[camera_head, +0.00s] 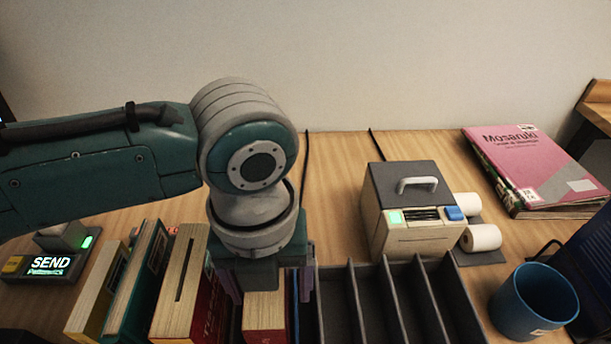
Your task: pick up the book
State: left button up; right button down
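A red book (265,312) with a cream page edge stands upright in the dark slotted rack (352,300). My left gripper (266,284) points down directly over this book. Its two fingers are apart, one on each side of the book's top, and a narrow gap shows on the right side. The fingertips and the lower part of the book are hidden. More books stand to the left: a thick red one (184,290), a green one (138,285) and a yellowish one (93,292). My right gripper is not in view.
Empty rack slots lie right of the gripper. Behind them stands a grey and cream label printer (405,205) with white paper rolls (481,237). A pink book stack (535,165) lies back right, a blue mug (535,300) front right. A SEND display (50,264) sits left.

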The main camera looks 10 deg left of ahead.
pick_arm(q)
grip_shut()
dwell(0.5)
jog(key=shift+r, duration=0.1)
